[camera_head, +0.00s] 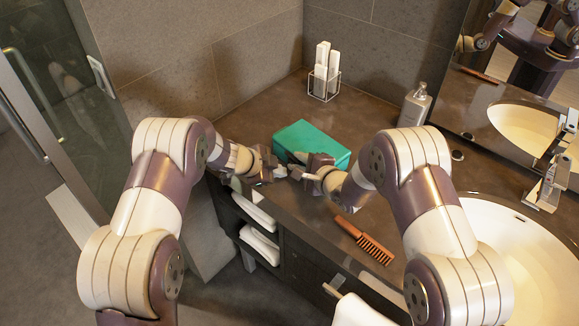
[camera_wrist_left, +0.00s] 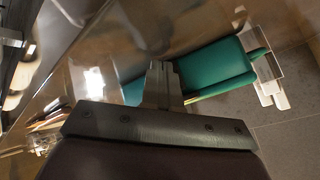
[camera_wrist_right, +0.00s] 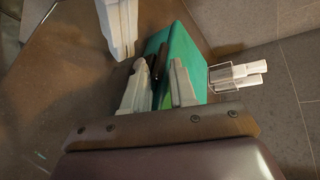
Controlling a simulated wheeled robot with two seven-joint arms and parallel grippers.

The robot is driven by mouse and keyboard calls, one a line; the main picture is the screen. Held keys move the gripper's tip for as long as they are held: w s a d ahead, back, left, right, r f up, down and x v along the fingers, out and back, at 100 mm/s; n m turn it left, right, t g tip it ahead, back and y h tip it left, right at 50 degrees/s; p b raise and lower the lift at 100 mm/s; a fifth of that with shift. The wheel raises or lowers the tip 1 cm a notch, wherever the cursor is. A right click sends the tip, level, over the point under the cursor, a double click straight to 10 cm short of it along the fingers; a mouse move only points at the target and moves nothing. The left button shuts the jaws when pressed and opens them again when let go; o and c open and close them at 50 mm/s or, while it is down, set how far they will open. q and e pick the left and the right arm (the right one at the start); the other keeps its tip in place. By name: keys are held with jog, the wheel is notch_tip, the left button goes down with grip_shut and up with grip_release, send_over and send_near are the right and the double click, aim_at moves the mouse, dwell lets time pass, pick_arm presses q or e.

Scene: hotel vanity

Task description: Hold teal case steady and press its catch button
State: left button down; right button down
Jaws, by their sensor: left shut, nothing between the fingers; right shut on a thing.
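The teal case (camera_head: 318,137) sits on the dark counter and looks closed. My right gripper (camera_head: 304,173) is at its near side, shut on the case; in the right wrist view the case (camera_wrist_right: 184,50) runs between its fingers (camera_wrist_right: 162,88). My left gripper (camera_head: 280,172) is shut and empty, close to the case's near left side. In the left wrist view its fingertips (camera_wrist_left: 161,72) overlap the teal case (camera_wrist_left: 215,68); I cannot tell whether they touch it. The catch button is not discernible; the grippers hide much of the case's front.
A brown comb (camera_head: 364,239) lies near the counter's front edge. The sink (camera_head: 518,255) is at right. Towels (camera_head: 260,245) sit on shelves below.

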aim_at(263, 190)
pick_arm(q)
jog(key=shift+w+d+f, duration=0.1)
jog(key=shift+w+d, duration=0.05)
jog(key=shift+w, duration=0.05)
jog(key=shift+w+d, duration=0.2)
jog(key=shift+w, duration=0.05)
dwell(0.6)
jog(key=shift+s, duration=0.1)
jog(key=shift+s+a, duration=0.45)
jog(key=shift+a, duration=0.05)
jog(key=shift+s+a, duration=1.5)
jog(key=shift+s, duration=0.05)
jog(key=shift+s+a, duration=0.25)
jog(key=shift+s, duration=0.05)
dwell(1.8)
